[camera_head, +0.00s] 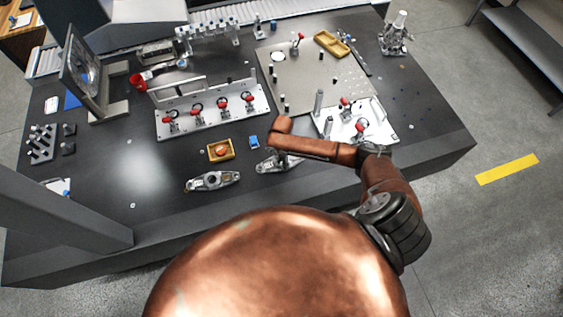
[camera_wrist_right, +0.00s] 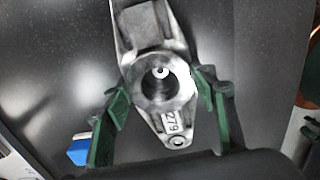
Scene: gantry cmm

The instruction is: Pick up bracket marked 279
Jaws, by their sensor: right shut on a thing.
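The bracket marked 279 (camera_wrist_right: 172,128) is a grey metal part with a round bore and a tapered end, its number label readable in the right wrist view. My right gripper (camera_wrist_right: 160,108) has its green-padded fingers on either side of the bracket's round boss and is shut on it. In the head view this bracket (camera_head: 270,164) shows partly under my right gripper (camera_head: 284,155), at the table's front middle. I cannot tell whether it is clear of the table. A similar bracket (camera_head: 212,181) lies to its left. My left gripper is out of view.
Behind stand a fixture plate with red-handled clamps (camera_head: 215,116) and a beige plate (camera_head: 310,75).

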